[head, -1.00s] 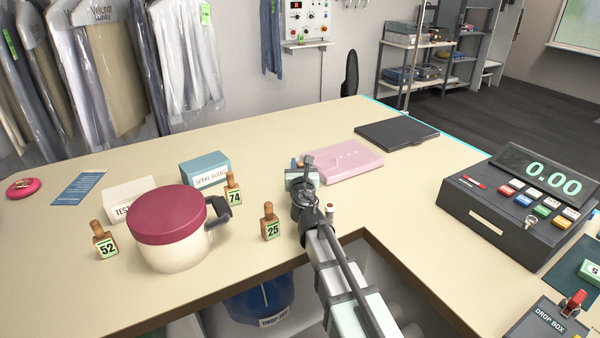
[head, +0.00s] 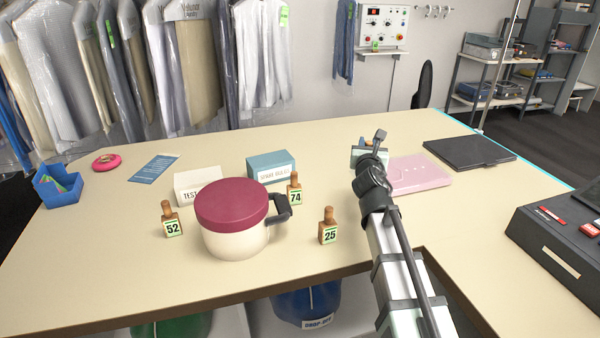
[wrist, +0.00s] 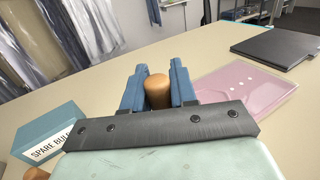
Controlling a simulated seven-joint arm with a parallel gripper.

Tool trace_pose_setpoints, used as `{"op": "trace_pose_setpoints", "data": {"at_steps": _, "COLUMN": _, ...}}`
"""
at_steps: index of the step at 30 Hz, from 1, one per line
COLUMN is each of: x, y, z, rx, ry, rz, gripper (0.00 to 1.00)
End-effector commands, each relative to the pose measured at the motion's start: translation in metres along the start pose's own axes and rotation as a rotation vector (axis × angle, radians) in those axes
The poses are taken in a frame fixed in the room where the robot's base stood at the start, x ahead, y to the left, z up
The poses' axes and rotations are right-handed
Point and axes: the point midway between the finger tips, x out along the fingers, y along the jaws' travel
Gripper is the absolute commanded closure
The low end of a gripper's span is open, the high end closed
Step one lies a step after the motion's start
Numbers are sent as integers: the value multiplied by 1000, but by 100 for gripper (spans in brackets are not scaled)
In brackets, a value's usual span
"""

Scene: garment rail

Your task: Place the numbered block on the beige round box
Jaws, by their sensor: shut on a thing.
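The beige round box (head: 232,243) has a maroon lid (head: 232,203) and a dark side handle; it stands on the counter left of my gripper. Wooden numbered blocks with knob tops stand around it: 52 (head: 171,221) on its left, 74 (head: 294,190) behind its handle, 25 (head: 328,228) to its right. My gripper (head: 369,155) is over the counter beside the pink folder. In the wrist view its blue fingers (wrist: 157,88) are shut on a round wooden knob (wrist: 158,92). The held piece's lower part and any number are hidden.
A pink folder (head: 420,174) and a black laptop-like slab (head: 470,152) lie to the right. A dark register (head: 560,235) is at the right edge. The counter's front left is clear.

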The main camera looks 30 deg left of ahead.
Motion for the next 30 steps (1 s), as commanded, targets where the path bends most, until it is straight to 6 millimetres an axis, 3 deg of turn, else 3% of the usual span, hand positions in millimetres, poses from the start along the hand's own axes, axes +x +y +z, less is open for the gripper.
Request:
{"op": "trace_pose_setpoints", "data": {"at_steps": 5, "x": -4, "y": 19, "z": 1, "rx": -1, "ry": 0, "rz": 24, "gripper": 100}}
{"op": "trace_pose_setpoints", "data": {"at_steps": 8, "x": -10, "y": 46, "z": 6, "rx": 1, "ry": -1, "rz": 57, "gripper": 100}}
{"op": "trace_pose_setpoints", "data": {"at_steps": 14, "x": -34, "y": 119, "z": 31, "rx": 1, "ry": -3, "rz": 150, "gripper": 100}}
{"op": "trace_pose_setpoints", "data": {"at_steps": 24, "x": -99, "y": 236, "z": 88, "rx": 1, "ry": -2, "rz": 314, "gripper": 100}}
{"op": "trace_pose_setpoints", "data": {"at_steps": 30, "x": -147, "y": 292, "z": 123, "rx": 0, "ry": -1, "rz": 403, "gripper": 100}}
